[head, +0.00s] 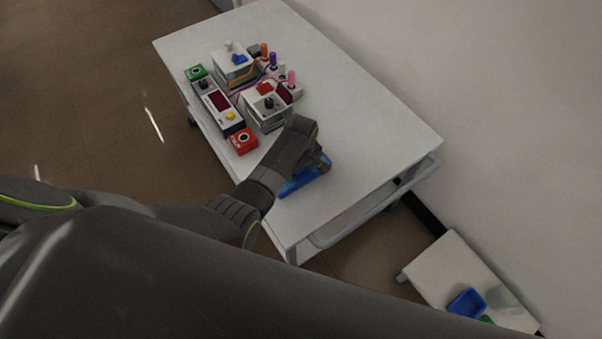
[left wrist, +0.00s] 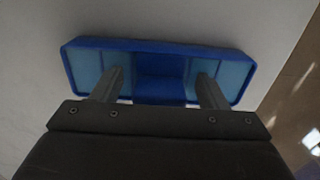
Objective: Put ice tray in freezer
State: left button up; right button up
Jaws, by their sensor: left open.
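A blue tray (head: 306,177), which looks like the ice tray, lies on the near end of the white table (head: 375,125). My left gripper (head: 318,160) is over it and hides part of it. In the left wrist view the tray (left wrist: 158,66) has a dark blue rim and middle, with a lighter blue section at each side. The two fingers of my left gripper (left wrist: 162,82) are spread apart, each overlapping one lighter section. I cannot tell whether they touch the tray. My right gripper does not show. No freezer can be made out.
A game-like console (head: 218,104), a red block (head: 243,141), a green block (head: 196,73), white boxes and several coloured bottles crowd the table's far left part. A lower white table (head: 450,262) at the lower right holds a blue bin (head: 467,302). A wall runs along the right.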

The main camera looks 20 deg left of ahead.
pick_arm(q)
jog(key=shift+c, duration=0.2)
jog(key=c, duration=1.3)
jog(key=shift+o, duration=0.2)
jog(key=shift+r, duration=0.2)
